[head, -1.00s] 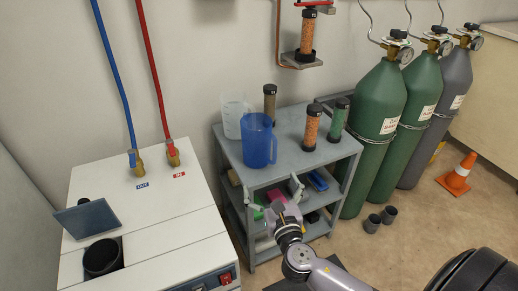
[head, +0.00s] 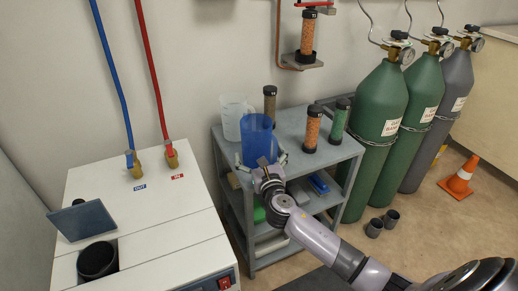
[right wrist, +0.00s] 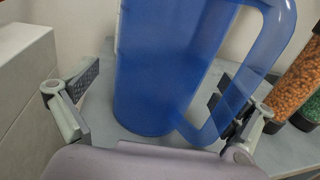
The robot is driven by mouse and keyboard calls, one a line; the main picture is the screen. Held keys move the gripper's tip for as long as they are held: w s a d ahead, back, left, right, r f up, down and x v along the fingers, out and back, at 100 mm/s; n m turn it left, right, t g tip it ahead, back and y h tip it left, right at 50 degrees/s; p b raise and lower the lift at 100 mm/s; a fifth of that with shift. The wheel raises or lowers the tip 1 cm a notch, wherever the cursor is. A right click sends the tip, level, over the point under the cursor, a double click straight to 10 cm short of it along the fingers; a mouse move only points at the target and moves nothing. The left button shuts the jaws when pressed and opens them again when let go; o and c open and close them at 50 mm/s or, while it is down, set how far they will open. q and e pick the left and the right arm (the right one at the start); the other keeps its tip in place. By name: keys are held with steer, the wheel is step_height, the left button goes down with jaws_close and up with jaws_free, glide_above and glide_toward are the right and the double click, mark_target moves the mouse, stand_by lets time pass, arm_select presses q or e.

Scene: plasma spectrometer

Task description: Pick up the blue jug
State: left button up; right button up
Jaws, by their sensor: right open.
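The blue jug (head: 257,136) stands upright on the top shelf of the grey cart (head: 292,135), near its front left edge. In the right wrist view the jug (right wrist: 165,65) fills the middle, with its handle (right wrist: 243,85) on the right. My right gripper (head: 268,163) is open in front of the jug. In the right wrist view one finger (right wrist: 70,100) is left of the jug, apart from it; the other (right wrist: 238,115) is on the right, partly behind the handle. Whether that finger touches the handle I cannot tell. My left gripper is not in view.
A clear jug (head: 233,117) stands just behind the blue one. Filled columns (head: 312,130) stand to the right on the cart. A white machine (head: 140,220) is at left. Green gas cylinders (head: 378,125) and an orange cone (head: 460,176) are at right.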

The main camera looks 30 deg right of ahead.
steer(key=shift+w, duration=0.3)
steer(key=shift+c, duration=0.4)
steer(key=shift+d, duration=0.1)
steer(key=c, duration=1.6)
steer(key=shift+r, duration=0.1)
steer(key=shift+c, duration=0.5)
steer(key=shift+r, duration=0.1)
